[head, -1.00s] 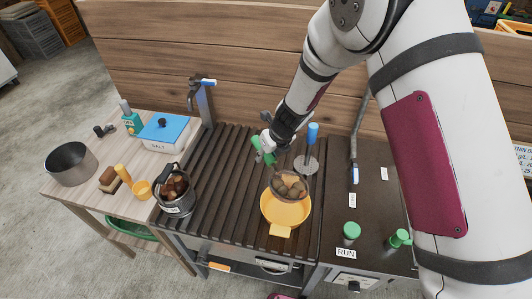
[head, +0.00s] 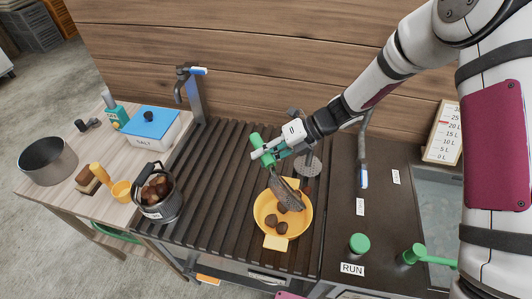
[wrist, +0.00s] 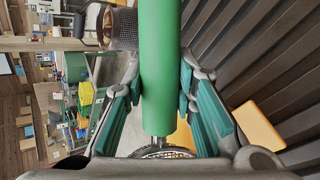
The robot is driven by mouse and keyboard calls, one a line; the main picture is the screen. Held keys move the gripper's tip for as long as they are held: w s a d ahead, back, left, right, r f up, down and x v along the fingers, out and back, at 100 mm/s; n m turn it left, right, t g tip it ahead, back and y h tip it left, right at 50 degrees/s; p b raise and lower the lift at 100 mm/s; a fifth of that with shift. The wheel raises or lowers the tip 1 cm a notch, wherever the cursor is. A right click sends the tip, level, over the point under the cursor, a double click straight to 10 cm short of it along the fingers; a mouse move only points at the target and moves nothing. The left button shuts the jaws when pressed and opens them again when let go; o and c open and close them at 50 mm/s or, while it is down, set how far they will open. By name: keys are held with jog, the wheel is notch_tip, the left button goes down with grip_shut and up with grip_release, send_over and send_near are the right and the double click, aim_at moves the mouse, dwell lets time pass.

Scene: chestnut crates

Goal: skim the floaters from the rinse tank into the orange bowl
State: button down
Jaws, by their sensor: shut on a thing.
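My gripper (head: 273,152) is shut on the green handle of a skimmer (head: 286,192) above the slatted board. The wrist view shows the green handle (wrist: 160,70) between my finger pads. The skimmer's mesh head is tipped steeply over the orange bowl (head: 261,226). Several brown chestnuts (head: 276,226) lie in the bowl; the mesh hides part of its inside, so I cannot tell whether any still cling to it. At the right, a tank (head: 436,185) shows partly beside a litre scale (head: 443,133); my arm hides much of it, and I see no floaters there.
A dark pot of chestnuts (head: 158,203) stands left of the slatted board (head: 215,180). A tap (head: 190,88) rises behind. A blue-lidded salt box (head: 151,128), yellow scoop (head: 121,190) and steel pot (head: 48,163) are farther left. Green knobs (head: 359,243) stand at right.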

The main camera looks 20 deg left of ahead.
jog(key=g+y+b, duration=0.1)
jog(key=b, duration=0.1)
jog(key=f+m+g+y+b, duration=0.1)
jog(key=g+y+b, duration=0.1)
jog(key=b, duration=0.1)
jog(key=shift+w+d+f+y, duration=0.1)
jog(key=shift+w+f+y, duration=0.1)
jog(key=shift+y, duration=0.1)
jog(key=shift+m+g+y+b, duration=0.5)
jog(key=shift+g+y+b, duration=0.1)
jog(key=shift+y+b, duration=0.55)
jog(key=shift+s, duration=0.1)
jog(key=shift+s, duration=0.1)
